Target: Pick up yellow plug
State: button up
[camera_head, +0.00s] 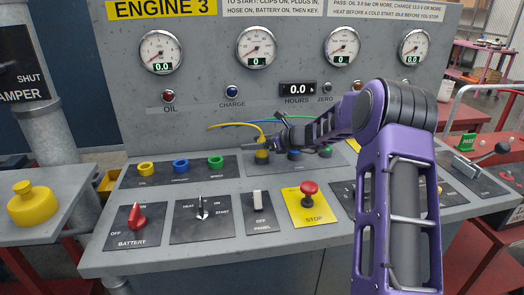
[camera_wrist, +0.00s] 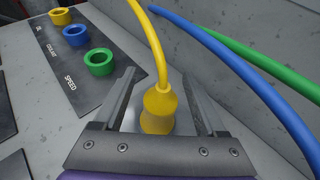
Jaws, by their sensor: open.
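The yellow plug (camera_wrist: 158,108) stands upright on the panel with its yellow cable rising from its top. My gripper (camera_wrist: 160,76) is open, with one finger on each side of the yellow plug and a visible gap at both sides. In the head view my gripper (camera_head: 265,145) is over the plug row. The plug's base is partly hidden by the gripper body in the wrist view.
Yellow (camera_head: 146,169), blue (camera_head: 181,166) and green (camera_head: 216,162) ring sockets are left of the plugs. Blue (camera_wrist: 250,75) and green (camera_wrist: 270,68) cables run close on the right. A red battery switch (camera_head: 134,216) and red stop button (camera_head: 309,189) stand in front.

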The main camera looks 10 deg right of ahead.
jog(key=shift+c, duration=0.3)
grip_shut()
jog(key=shift+r, duration=0.1)
